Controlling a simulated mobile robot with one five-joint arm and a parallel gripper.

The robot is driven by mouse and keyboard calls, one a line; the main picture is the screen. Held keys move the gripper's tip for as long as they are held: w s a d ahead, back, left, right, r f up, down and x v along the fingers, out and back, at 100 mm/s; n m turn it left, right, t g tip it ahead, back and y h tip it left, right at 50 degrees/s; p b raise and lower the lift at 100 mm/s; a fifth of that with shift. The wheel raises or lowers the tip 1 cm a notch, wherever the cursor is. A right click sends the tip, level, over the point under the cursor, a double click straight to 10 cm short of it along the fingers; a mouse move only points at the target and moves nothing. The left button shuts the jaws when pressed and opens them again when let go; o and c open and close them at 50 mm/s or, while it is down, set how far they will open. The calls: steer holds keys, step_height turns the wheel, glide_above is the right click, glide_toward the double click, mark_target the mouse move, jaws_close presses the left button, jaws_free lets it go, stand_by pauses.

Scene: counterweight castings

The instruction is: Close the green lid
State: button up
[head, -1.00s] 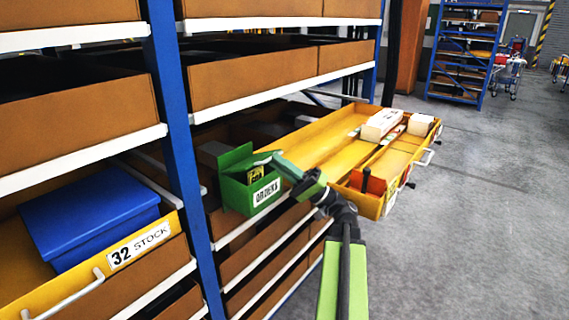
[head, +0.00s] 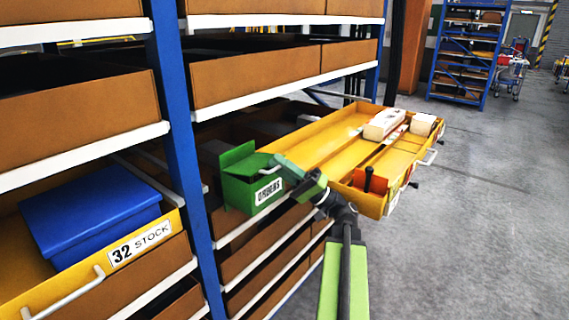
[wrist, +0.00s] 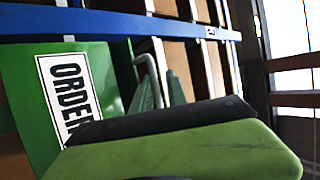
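The green box (head: 236,194) with an ORDERS label stands on the shelf beside the blue post. Its green lid (head: 248,165) lies low over the box top, with a pale handle (head: 268,169) near the front; whether it is fully down I cannot tell. A green panel stands up behind it. My gripper (head: 277,161) is beside the handle at the box's right front. In the wrist view, the box (wrist: 22,100) is at left, and the grey handle (wrist: 147,66) is close to my two fingers (wrist: 162,88), which show apart. Contact with the handle is unclear.
A yellow drawer (head: 310,143) is pulled out behind and right of my arm, holding white boxes (head: 384,124) and a red item (head: 369,180). Another yellow drawer (head: 190,216) with a blue box (head: 90,210) is at left. Floor at right is clear.

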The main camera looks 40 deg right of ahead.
steer(key=shift+s, duration=0.1)
steer(key=r+p, duration=0.5)
steer(key=shift+s+d+r+p, duration=0.1)
steer(key=shift+d+r+p, duration=0.1)
steer(key=shift+r+p, duration=0.1)
steer(key=o, duration=1.1)
steer(key=s+d+r+p, duration=0.2)
steer(key=s+r+p, duration=0.1)
steer(key=s, duration=0.1)
steer(key=shift+s+d, duration=0.35)
steer(key=shift+d, duration=0.05)
steer(key=shift+s+d+r+p, duration=0.25)
steer(key=shift+s+r+p, duration=0.1)
steer(key=shift+s, duration=0.15)
steer(key=shift+s+d+r+p, duration=0.2)
steer(key=shift+s+p, duration=0.15)
steer(key=shift+s, duration=0.1)
steer(key=c, duration=1)
steer(key=s, duration=0.1)
steer(key=s+r, duration=0.1)
steer(key=s+d+p, duration=0.1)
steer(key=shift+s+r, duration=0.3)
steer(key=shift+s, duration=0.1)
steer(key=shift+c, duration=0.5)
steer(key=shift+w+d+f, duration=0.1)
steer(key=shift+d+f, duration=0.05)
